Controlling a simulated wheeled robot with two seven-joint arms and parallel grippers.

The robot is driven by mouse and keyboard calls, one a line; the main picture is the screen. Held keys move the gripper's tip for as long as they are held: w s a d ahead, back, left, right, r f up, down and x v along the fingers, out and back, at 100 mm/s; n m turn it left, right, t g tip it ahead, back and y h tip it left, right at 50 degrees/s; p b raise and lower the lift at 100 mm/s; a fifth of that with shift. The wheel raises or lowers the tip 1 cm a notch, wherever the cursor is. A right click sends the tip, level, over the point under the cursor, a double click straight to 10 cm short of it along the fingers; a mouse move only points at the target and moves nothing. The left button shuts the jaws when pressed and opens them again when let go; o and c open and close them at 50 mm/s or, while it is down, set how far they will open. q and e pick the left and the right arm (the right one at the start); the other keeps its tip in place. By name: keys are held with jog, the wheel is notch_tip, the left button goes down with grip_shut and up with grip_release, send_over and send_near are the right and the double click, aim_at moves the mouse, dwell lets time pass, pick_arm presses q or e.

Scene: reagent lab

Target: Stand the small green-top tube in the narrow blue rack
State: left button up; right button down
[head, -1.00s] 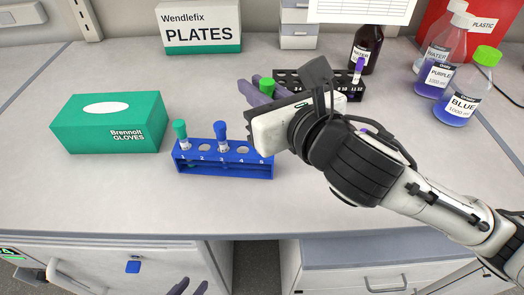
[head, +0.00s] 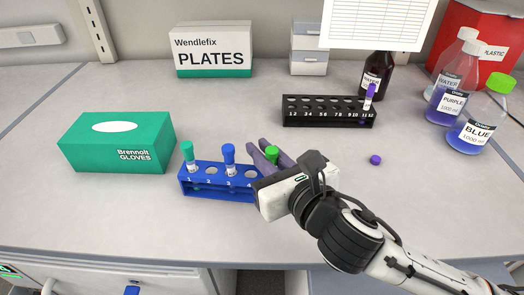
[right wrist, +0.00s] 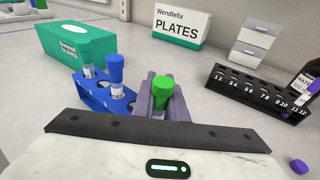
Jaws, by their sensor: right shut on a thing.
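The small green-top tube (head: 271,153) is held between the purple fingers of my right gripper (head: 264,156). In the right wrist view its bright green cap (right wrist: 162,86) and a white label below it show; its lower part is hidden. The narrow blue rack (head: 216,193) stands just left of my right gripper. Its right end is partly covered by the gripper body. A teal-capped tube (head: 188,153) stands at slot 1 and a blue-capped tube (head: 229,156) at slot 3. Whether the held tube is over the rack's right end or beside it, I cannot tell. My left gripper is out of view.
A black rack (head: 330,119) with a purple-capped tube (head: 368,97) at its right end stands behind. A loose purple cap (head: 375,160) lies on the bench. A green glove box (head: 112,150) is at left; bottles (head: 478,130) stand at right.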

jog(key=shift+f, duration=0.1)
jog(key=c, duration=1.8)
grip_release()
jog(key=shift+o, duration=0.2)
jog(key=p+v, duration=0.4)
jog(key=v, duration=0.8)
jog(key=shift+r+p, duration=0.2)
jog(key=shift+p, duration=0.1)
